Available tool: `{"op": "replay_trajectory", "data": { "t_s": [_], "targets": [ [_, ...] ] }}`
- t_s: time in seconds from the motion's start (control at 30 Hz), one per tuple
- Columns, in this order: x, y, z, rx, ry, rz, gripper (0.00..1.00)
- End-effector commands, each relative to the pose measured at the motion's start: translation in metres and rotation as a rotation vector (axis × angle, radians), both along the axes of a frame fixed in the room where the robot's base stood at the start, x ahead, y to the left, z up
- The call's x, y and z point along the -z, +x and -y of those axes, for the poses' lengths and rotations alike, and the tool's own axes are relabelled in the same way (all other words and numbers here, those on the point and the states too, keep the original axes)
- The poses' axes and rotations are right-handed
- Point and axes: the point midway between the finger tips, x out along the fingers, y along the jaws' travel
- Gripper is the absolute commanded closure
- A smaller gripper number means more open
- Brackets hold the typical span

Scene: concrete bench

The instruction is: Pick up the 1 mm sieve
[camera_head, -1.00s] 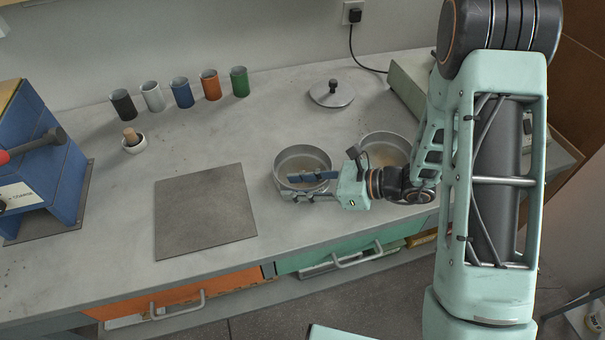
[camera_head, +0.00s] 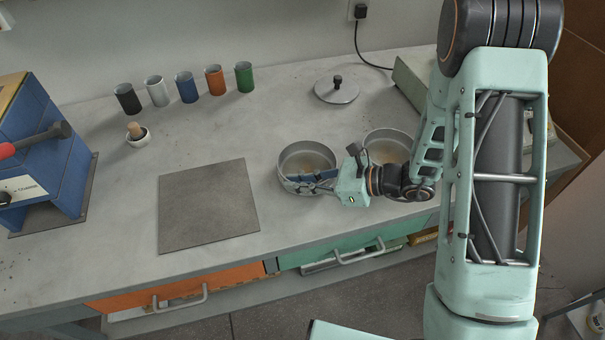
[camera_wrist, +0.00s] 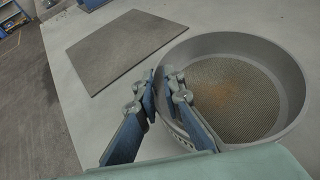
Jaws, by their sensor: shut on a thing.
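A round grey metal sieve (camera_head: 306,147) with a mesh floor sits on the bench, the left one of two similar round pans. In the wrist view the sieve (camera_wrist: 238,85) shows its mesh, with a brownish patch on it. My gripper (camera_head: 304,182) is at the sieve's near side. In the wrist view my gripper (camera_wrist: 160,86) has one blue finger inside the wall and one outside, shut on the rim. The sieve looks level on the bench. I can read no size mark on it.
A second round pan (camera_head: 388,136) stands close on the right, partly behind my wrist. A dark square mat (camera_head: 207,206) lies left. A lid (camera_head: 337,92), several coloured cups (camera_head: 187,90), a small mortar (camera_head: 138,138) and a blue machine (camera_head: 60,165) stand farther off.

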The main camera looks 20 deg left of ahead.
Motion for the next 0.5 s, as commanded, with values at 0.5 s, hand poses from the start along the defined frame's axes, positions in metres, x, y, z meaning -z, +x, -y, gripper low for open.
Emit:
{"op": "replay_trajectory", "data": {
  "t_s": [0.5],
  "targets": [
    [-0.049, -0.01, 0.007, 0.003, 0.002, 0.003, 1.0]
  ]
}}
